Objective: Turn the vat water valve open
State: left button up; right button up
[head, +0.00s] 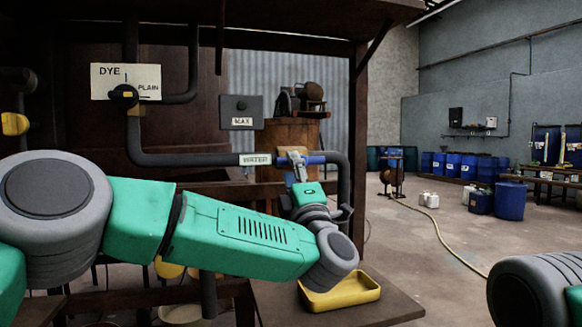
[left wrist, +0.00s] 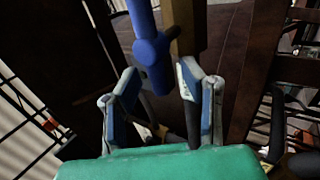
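The water valve is a blue fitting (head: 315,160) in the dark pipe, beside a white WATER label (head: 255,160) in the head view. A tan piece, perhaps its handle, shows at its left end. In the left wrist view the blue valve body (left wrist: 150,50) hangs down, with a tan bar (left wrist: 186,28) beside it. My left gripper (head: 297,165) is right at the valve in the head view. In the left wrist view its two fingers (left wrist: 160,88) are apart, with the lower end of the blue body between them; contact cannot be told. My right gripper is out of view.
A DYE/PLAIN plate (head: 126,81) with a black knob and a grey WAX box (head: 240,112) are mounted nearby. A yellow tray (head: 340,292) lies on the bench below my left arm. Blue drums (head: 462,166) stand at the back right. A hose crosses the open floor.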

pick_arm(q)
jog(key=v, duration=1)
jog(key=shift+d, duration=0.15)
jog(key=shift+f, duration=0.1)
